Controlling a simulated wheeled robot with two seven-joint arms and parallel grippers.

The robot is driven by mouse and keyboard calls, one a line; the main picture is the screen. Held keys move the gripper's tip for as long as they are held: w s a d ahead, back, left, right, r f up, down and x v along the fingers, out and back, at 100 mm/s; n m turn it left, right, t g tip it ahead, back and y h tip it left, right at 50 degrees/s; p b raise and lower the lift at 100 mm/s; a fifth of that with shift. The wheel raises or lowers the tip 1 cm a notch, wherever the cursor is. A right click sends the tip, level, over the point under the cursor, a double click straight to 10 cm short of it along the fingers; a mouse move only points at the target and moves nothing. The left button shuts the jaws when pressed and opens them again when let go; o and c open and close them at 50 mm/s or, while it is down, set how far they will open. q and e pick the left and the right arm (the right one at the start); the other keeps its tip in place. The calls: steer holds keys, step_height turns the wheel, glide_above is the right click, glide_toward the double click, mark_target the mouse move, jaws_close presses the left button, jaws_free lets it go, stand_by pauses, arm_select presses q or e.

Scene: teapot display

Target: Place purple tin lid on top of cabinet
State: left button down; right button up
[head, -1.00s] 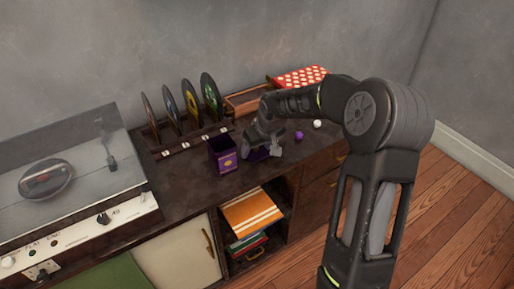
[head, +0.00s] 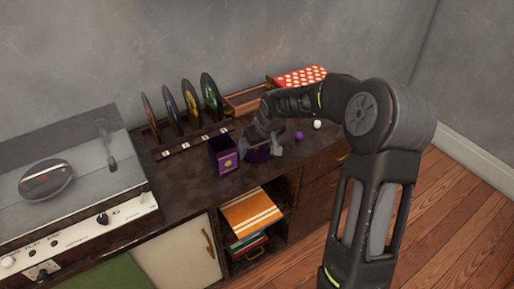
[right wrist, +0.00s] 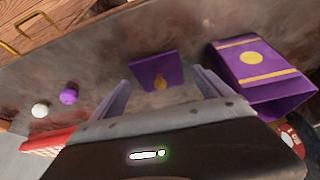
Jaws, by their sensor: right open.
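The purple tin lid (head: 258,154) lies on the dark cabinet top (head: 185,183), partly hidden by my right gripper (head: 262,149) in the head view. In the right wrist view the lid (right wrist: 155,68) is a purple square with a gold mark, lying ahead of the fingertips. My right gripper (right wrist: 162,80) is open there, a finger on each side of the lid, with nothing clamped. The open purple tin (head: 223,154) stands upright just left of the gripper; it also shows in the right wrist view (right wrist: 262,72). My left gripper is out of view.
A purple ball (head: 299,135) and a white ball (head: 317,124) lie right of the gripper. A record rack (head: 190,143) and a wooden tray (head: 246,101) stand behind. A red dotted box (head: 300,76) is at the back. A record player (head: 75,190) fills the left.

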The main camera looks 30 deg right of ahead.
steer(key=v, duration=1.1)
steer(key=shift+r, duration=0.35)
steer(key=shift+s+d, duration=0.1)
steer(key=shift+s, duration=0.05)
